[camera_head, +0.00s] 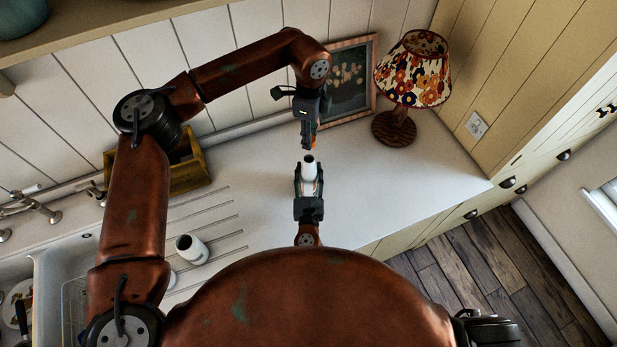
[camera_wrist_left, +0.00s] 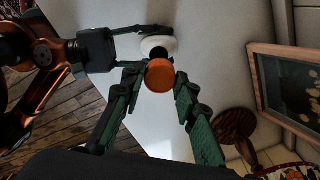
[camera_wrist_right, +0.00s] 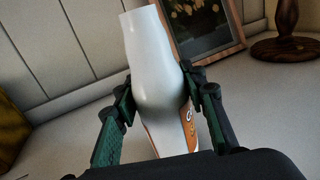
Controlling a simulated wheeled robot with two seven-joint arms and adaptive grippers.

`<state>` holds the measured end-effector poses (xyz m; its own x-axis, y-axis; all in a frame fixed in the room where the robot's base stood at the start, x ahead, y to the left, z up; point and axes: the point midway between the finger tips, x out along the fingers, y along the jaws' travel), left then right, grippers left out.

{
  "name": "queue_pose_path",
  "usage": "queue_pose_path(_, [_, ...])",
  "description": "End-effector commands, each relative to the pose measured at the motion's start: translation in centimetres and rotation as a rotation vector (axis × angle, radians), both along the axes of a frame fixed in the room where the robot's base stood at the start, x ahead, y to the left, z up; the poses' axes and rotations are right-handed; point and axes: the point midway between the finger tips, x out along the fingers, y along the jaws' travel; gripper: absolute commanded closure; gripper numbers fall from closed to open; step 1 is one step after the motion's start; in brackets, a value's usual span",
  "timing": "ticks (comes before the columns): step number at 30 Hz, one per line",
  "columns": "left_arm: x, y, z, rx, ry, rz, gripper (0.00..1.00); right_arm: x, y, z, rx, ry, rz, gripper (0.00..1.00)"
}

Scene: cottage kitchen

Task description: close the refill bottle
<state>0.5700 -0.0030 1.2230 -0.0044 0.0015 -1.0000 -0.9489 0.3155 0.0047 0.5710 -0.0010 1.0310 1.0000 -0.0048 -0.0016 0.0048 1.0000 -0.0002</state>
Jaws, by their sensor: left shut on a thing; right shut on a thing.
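The refill bottle (camera_head: 308,172) is white with an open mouth and no cap on it. Its orange label shows in the right wrist view (camera_wrist_right: 160,75). My right gripper (camera_head: 309,188) is shut around the bottle's body. My left gripper (camera_head: 309,143) is shut on an orange round cap, which shows clearly in the left wrist view (camera_wrist_left: 160,76). The cap is apart from the bottle, on the wall side of its mouth in the head view. In the left wrist view the white bottle neck (camera_wrist_left: 157,45) shows just beyond the cap. I cannot tell whether the bottle touches the counter.
A floral lamp (camera_head: 412,70) and a framed picture (camera_head: 350,80) stand at the back right. A wooden crate (camera_head: 190,170) is at the back left, and a white cup (camera_head: 190,248) stands by the sink (camera_head: 50,265). The counter (camera_head: 400,180) right of the bottle is clear.

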Motion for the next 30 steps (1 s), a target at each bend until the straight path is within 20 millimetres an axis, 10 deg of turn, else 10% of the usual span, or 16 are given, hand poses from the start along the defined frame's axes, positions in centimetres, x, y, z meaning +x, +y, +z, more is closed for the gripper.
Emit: queue_pose_path(30, [-0.3,0.2,-4.9,-0.002,-0.005,0.000,0.80,0.0,0.0,0.1,0.001,-0.002,0.000,1.00])
